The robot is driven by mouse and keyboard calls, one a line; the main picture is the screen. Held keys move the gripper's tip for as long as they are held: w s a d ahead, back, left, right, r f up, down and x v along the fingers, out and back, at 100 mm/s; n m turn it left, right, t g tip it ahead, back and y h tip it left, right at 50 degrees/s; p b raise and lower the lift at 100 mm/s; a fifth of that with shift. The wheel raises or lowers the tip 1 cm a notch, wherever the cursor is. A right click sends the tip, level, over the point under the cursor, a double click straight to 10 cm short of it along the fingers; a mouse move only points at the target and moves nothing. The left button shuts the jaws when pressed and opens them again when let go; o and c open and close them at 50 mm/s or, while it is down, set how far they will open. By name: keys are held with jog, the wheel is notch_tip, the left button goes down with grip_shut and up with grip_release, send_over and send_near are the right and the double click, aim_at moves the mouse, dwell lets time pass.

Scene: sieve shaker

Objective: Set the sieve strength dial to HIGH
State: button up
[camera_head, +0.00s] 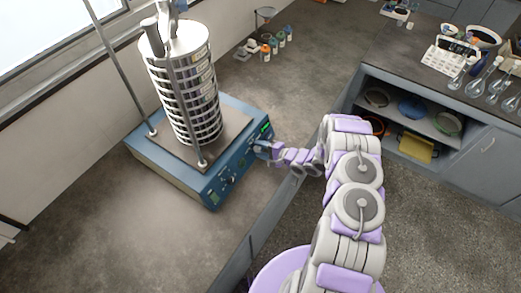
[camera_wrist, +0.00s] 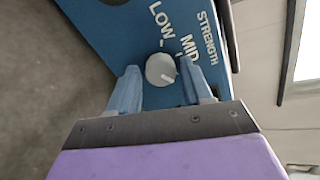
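The sieve shaker (camera_head: 190,90) stands on the counter, a blue base with a tall stack of metal sieves. The strength dial (camera_wrist: 161,69) is a round whitish knob on the blue panel in the wrist view. The labels STRENGTH, LOW and MID show beside it; no HIGH label can be read. The dial's mark seems to point to the lower right. My gripper (camera_wrist: 160,64) is open, with one blue finger on each side of the dial and small gaps. In the head view my gripper (camera_head: 263,149) is at the base's right front side and hides part of the panel.
Small colored bottles (camera_head: 274,44) stand on the counter behind the shaker. A second counter (camera_head: 450,95) on the right bears glassware and a rack, with open shelves below. The counter left of the shaker is clear.

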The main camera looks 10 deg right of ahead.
jog(key=shift+o, duration=0.6)
jog(key=shift+s+r, duration=0.1)
jog(key=shift+s, duration=0.05)
jog(key=v, duration=1.7)
jog(key=shift+s, duration=0.2)
jog(key=shift+w+d, duration=0.1)
jog(key=shift+d, duration=0.1)
